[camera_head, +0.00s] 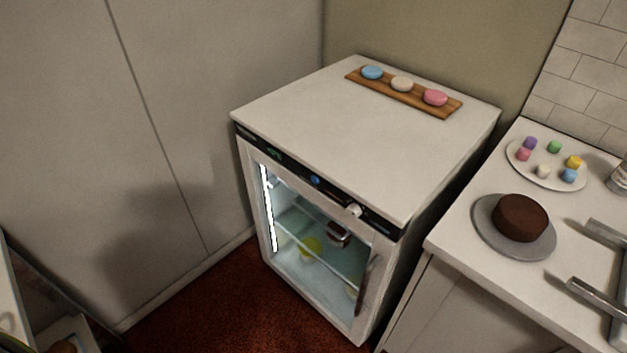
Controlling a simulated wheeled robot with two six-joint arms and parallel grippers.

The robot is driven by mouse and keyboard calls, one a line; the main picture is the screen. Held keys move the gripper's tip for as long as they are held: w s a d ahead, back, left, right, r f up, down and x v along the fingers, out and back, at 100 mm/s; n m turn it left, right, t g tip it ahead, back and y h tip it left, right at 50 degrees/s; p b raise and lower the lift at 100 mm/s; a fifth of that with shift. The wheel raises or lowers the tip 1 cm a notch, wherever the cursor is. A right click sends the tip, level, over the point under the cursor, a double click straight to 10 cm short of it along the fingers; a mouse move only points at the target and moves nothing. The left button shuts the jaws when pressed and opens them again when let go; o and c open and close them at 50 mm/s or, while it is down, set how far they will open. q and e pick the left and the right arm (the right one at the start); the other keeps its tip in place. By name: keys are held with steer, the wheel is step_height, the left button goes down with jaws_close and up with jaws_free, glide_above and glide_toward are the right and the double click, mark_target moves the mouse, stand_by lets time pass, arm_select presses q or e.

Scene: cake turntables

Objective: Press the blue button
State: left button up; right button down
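A blue round disc (372,72) that looks like a macaron or a button lies on a wooden board (418,97) on top of the white cabinet. A cream disc (402,83) and a pink disc (435,97) lie beside it. A small blue round button (315,181) shows on the black front strip (290,165) of the cabinet, left of a white knob (353,210). My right gripper (581,254) appears at the right edge as two grey fingers set apart, over the counter and far from both blue things. Nothing shows between the fingers. My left gripper is not in view.
The glass-door cabinet (345,150) holds several items inside. The counter (455,240) on the right carries a chocolate cake (521,217) on a grey turntable (483,213) and a plate (522,166) of small coloured pieces. The cabinet's top is mostly bare. Red floor lies in front.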

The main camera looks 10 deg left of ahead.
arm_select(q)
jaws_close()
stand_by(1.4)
